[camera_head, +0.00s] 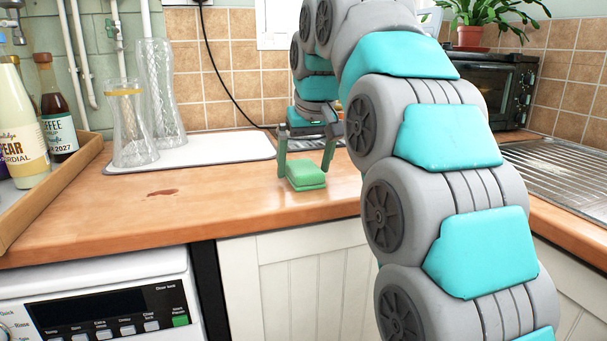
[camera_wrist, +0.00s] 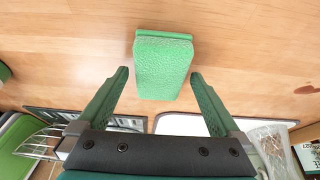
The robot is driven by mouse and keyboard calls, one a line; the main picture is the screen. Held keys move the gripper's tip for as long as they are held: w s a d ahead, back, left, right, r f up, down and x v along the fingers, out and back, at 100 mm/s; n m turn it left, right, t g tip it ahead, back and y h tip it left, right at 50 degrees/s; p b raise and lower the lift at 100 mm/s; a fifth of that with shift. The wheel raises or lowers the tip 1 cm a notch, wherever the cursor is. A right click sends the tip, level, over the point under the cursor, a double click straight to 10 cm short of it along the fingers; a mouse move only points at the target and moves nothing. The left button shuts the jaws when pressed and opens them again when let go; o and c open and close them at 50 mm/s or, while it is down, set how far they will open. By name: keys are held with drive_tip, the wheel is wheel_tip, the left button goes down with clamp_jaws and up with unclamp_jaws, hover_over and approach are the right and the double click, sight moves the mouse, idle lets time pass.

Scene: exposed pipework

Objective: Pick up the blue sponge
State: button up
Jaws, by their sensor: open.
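A green block that looks like a sponge (camera_head: 306,176) lies flat on the wooden counter; no blue sponge shows in either view. It has two layers, one a darker green. In the wrist view the green sponge (camera_wrist: 162,65) lies ahead of and partly between the two fingers. My gripper (camera_head: 304,170) points down over the counter with one finger on each side of the sponge. In the wrist view my gripper (camera_wrist: 160,74) is open and empty, with a gap between each finger and the sponge.
A white board (camera_head: 205,151) with two glass vessels (camera_head: 160,95) stands behind left. A wooden tray (camera_head: 45,200) holds bottles at the far left. A reddish stain (camera_head: 162,192) marks the clear counter. A dark oven (camera_head: 490,88) and a metal drainer (camera_head: 565,170) are at right.

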drive_tip(key=c, duration=1.4)
drive_tip(key=shift+r, duration=0.2)
